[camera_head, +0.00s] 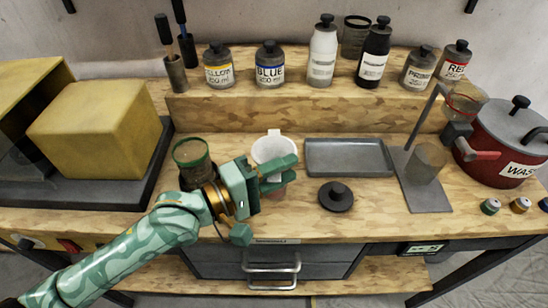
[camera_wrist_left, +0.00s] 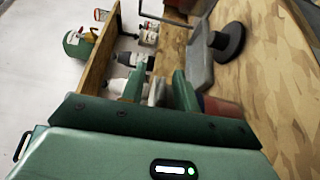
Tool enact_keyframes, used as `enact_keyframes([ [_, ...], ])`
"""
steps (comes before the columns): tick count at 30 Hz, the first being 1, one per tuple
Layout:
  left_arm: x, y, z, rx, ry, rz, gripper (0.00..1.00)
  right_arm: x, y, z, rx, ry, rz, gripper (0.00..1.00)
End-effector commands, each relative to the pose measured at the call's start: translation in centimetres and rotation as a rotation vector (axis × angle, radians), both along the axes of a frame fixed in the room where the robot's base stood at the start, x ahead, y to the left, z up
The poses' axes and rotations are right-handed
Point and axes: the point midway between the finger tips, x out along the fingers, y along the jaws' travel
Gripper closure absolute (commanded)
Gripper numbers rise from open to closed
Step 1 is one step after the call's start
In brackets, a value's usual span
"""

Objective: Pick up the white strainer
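The white strainer (camera_head: 272,149) sits upright near the middle of the worktable, with its tab at the back. It appears to rest on a reddish container, mostly hidden by my gripper. My left gripper (camera_head: 292,170) is at the strainer's front side, its two fingers apart. In the left wrist view the fingers of the left gripper (camera_wrist_left: 158,88) stand open, with a small white part of the strainer (camera_wrist_left: 156,92) apparently showing between them. I cannot tell whether they touch it. My right gripper is not in view.
A green-rimmed jar (camera_head: 191,152) stands left of the strainer. A grey tray (camera_head: 348,157) and black lid (camera_head: 336,196) lie to the right. A stand (camera_head: 428,197) and red waste pot (camera_head: 505,140) are farther right. Several bottles line the back shelf (camera_head: 300,112).

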Motion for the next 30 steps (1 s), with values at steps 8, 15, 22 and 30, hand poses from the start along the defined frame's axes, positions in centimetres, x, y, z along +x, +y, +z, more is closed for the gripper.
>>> enact_keyframes([
  [8,0.7,-1.3,0.0,0.001,0.000,0.000,0.69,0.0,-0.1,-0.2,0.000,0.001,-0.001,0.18],
  [15,0.7,-1.2,0.0,0.001,0.000,0.000,1.00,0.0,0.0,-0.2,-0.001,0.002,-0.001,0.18],
  [22,0.7,-1.2,0.0,0.001,0.000,0.000,1.00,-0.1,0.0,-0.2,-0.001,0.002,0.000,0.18],
  [30,0.6,-1.2,1.1,0.000,-0.002,0.000,1.00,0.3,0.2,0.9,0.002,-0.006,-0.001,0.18],
])
